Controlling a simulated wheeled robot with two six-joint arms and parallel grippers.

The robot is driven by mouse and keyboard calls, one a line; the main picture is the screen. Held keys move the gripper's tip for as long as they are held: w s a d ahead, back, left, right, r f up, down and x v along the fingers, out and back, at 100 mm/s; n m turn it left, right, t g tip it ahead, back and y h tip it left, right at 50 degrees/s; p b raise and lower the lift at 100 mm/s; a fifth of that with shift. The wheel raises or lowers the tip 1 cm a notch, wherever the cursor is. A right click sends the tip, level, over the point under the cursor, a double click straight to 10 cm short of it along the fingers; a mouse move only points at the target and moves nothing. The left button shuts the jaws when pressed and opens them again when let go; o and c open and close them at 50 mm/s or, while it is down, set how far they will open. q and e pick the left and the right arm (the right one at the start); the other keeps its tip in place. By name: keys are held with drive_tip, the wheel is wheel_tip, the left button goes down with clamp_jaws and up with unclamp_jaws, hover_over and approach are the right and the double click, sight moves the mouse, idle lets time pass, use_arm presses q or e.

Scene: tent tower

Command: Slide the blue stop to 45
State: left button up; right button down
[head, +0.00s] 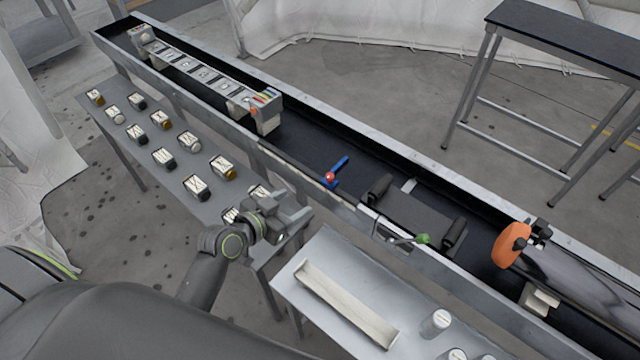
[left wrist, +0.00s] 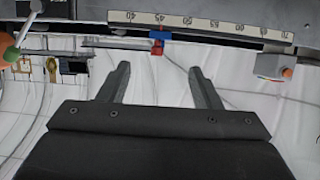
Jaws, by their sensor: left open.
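The blue stop (head: 340,167) is a blue bar with a red knob (head: 330,177), standing across the dark channel of the long metal trough. In the left wrist view the blue stop (left wrist: 158,36) shows ahead of my fingers, against a white number scale (left wrist: 200,23). It sits close to the mark that looks like 45; the exact alignment is hard to read. My left gripper (head: 300,212) is on the near side of the trough, short of the stop. Its two fingers (left wrist: 158,75) are apart with nothing between them. My right gripper is not in view.
The trough's near wall (head: 330,205) lies between my left gripper and the stop. A green-knobbed lever (head: 423,239) and an orange wheel (head: 513,245) are to the right. A side table (head: 215,205) with several small labelled pieces is left; a grey table (head: 300,290) with a tray is in front.

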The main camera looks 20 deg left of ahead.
sight(327, 185)
use_arm(q)
drive_tip(key=p+x, duration=0.1)
drive_tip(key=x, duration=1.1)
drive_tip(key=shift+f, duration=0.1)
drive_tip(key=c, duration=0.5)
clamp_jaws()
drive_tip(key=shift+f, duration=0.1)
drive_tip(key=shift+s+d, duration=0.1)
drive_tip(key=shift+d, duration=0.1)
drive_tip(key=o, duration=0.5)
unclamp_jaws()
